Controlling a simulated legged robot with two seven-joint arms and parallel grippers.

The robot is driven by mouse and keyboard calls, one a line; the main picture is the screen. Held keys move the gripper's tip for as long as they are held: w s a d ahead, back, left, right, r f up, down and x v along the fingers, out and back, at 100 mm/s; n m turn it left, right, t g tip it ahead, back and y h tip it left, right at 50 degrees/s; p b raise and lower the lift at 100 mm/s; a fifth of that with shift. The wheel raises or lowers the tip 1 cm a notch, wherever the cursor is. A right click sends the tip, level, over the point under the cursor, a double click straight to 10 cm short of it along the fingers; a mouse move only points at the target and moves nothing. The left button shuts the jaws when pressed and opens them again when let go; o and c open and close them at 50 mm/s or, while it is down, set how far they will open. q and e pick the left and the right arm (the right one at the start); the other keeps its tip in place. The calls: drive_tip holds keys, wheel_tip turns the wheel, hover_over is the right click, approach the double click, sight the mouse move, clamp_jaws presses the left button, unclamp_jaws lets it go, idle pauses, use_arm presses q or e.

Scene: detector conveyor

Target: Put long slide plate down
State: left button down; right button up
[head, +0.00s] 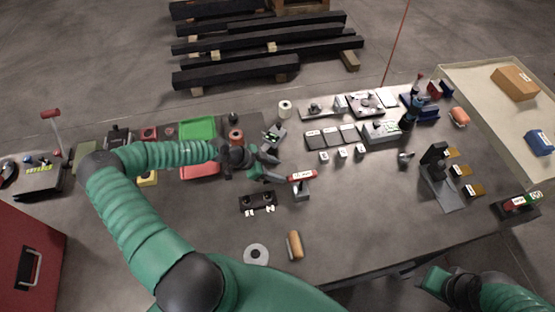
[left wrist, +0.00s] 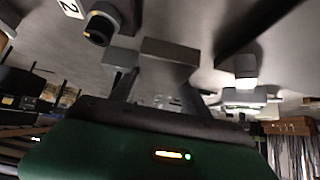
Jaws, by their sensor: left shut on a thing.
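My left gripper (head: 279,168) is over the middle of the table, just left of a red-topped grey stand (head: 302,188). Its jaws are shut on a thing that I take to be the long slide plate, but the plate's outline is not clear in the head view. In the left wrist view the two fingers (left wrist: 150,80) reach forward and end in grey blocky shapes. I cannot tell there which part is finger and which is plate. My right gripper (head: 434,279) is at the lower right, by the table's front edge, and its fingers are not clear.
A black fixture with white clips (head: 258,202) lies just below the left gripper. Dark grey pads (head: 330,138) and small white blocks (head: 342,152) lie to its right. A black stand (head: 436,163) is further right. The table's front middle (head: 355,225) is clear.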

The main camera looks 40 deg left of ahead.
use_arm(q)
drive_tip(key=f, duration=0.3)
drive_tip(key=shift+s+a, duration=0.15)
drive_tip(key=shift+a, duration=0.1)
drive_tip(key=shift+f, duration=0.35)
drive_tip(key=shift+d+f, duration=0.1)
drive_tip(key=shift+d, duration=0.2)
drive_tip(key=c, duration=1)
unclamp_jaws()
drive_tip(key=shift+f, duration=0.15)
drive_tip(key=shift+o, duration=0.9)
drive_tip(key=shift+s, duration=0.1)
drive_tip(key=shift+a, duration=0.15)
